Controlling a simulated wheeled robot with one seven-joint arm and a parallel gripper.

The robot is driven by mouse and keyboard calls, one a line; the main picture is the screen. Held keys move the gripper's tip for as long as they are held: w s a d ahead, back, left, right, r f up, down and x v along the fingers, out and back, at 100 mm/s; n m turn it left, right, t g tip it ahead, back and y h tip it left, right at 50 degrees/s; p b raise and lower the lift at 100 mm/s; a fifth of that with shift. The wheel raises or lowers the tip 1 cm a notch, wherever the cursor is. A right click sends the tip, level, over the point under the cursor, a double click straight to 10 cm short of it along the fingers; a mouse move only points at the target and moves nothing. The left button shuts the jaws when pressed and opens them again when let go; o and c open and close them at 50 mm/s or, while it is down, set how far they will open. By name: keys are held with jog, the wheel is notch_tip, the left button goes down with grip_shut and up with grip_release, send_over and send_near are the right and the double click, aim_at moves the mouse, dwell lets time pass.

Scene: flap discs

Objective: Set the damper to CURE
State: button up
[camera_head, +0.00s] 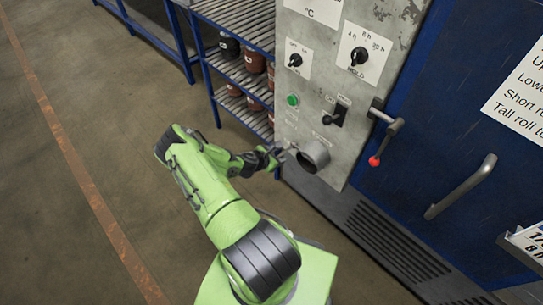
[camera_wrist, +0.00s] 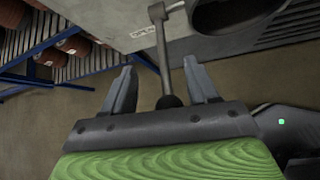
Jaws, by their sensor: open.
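The damper looks to be the short round duct (camera_head: 312,153) low on the grey panel, with a small label above it. In the wrist view its round opening (camera_wrist: 225,12) is at the top, and a grey lever rod (camera_wrist: 162,55) with a black ball knob (camera_wrist: 168,101) hangs beside it. My gripper (camera_head: 281,152) is at the left of the duct. In the wrist view my gripper (camera_wrist: 159,70) is open, with the rod and knob between its fingers. Contact with either finger cannot be told.
The grey panel (camera_head: 310,105) carries dials, a green button (camera_head: 292,100) and a black switch (camera_head: 335,116). A red-knobbed handle (camera_head: 385,140) and a door handle (camera_head: 460,188) are to the right. A blue shelf rack (camera_head: 213,95) with jars stands left. Floor is clear further left.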

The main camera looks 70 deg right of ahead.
jog(key=p+v, duration=0.1)
jog(key=v, duration=1.4)
jog(key=shift+w+a+r, duration=0.15)
jog(key=shift+a+r, duration=0.05)
